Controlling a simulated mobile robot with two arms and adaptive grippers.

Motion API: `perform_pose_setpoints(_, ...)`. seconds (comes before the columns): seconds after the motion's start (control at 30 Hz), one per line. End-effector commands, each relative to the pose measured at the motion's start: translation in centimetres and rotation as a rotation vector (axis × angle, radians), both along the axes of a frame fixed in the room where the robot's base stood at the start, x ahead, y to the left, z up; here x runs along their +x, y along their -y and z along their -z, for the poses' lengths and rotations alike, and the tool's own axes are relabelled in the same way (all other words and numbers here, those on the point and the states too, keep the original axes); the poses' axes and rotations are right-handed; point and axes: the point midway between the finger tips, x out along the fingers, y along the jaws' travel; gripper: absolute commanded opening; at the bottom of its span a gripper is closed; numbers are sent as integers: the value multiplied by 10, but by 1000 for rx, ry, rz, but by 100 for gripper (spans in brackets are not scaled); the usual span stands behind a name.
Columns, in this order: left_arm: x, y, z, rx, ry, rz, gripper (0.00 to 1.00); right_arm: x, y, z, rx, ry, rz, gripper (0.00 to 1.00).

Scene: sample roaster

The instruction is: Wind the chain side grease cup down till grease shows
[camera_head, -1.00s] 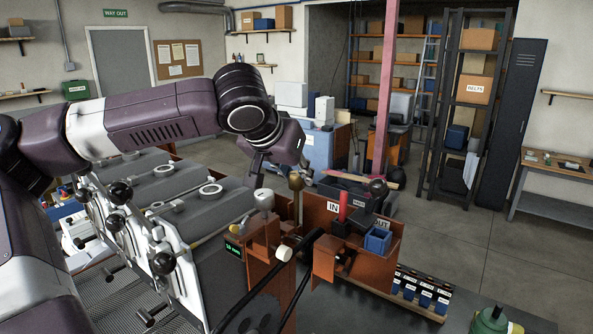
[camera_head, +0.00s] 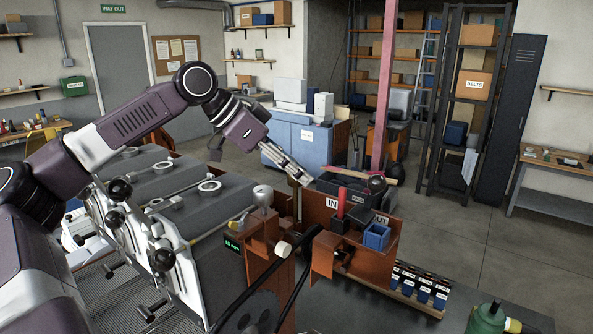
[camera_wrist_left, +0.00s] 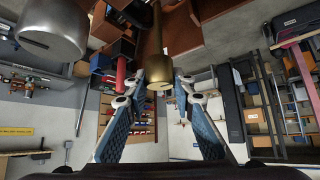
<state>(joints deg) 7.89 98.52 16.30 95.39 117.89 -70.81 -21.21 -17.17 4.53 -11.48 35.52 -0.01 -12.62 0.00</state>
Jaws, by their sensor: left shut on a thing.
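The brass grease cup (camera_wrist_left: 158,68) on its thin upright stem shows between my fingers in the left wrist view. In the head view its brass stem (camera_head: 297,206) stands at the orange-brown housing, and the cup's top is mostly hidden by my fingertips. My left gripper (camera_head: 302,179) comes down at a slant onto the cup; its two blue-padded fingers show in the wrist view (camera_wrist_left: 158,86), closed on the cup's sides. I cannot make out any grease. My right gripper is not in view.
A rounded silver-grey cup (camera_head: 263,195) stands just left of the brass one. To the right are a red upright piece (camera_head: 341,204), a blue open box (camera_head: 376,237) and a dark ball-topped knob (camera_head: 376,184). Grey roaster bodies (camera_head: 190,215) lie under my left arm.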

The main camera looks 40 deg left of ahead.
Motion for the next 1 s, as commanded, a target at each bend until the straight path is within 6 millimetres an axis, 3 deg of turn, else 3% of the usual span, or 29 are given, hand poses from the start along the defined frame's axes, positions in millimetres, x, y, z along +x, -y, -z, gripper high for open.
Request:
perform_pose_setpoints(0.3, 0, 0, 0, 5, 0, 108, 0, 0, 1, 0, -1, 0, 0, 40)
perform_pose_setpoints(0.8, 0, 0, 0, 5, 0, 127, 0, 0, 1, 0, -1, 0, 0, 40)
perform_pose_setpoints(0.83, 0, 0, 0, 5, 0, 127, 25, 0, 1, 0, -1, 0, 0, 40)
perform_pose_setpoints(1.0, 0, 0, 0, 4, -1, 126, 42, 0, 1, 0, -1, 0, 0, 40)
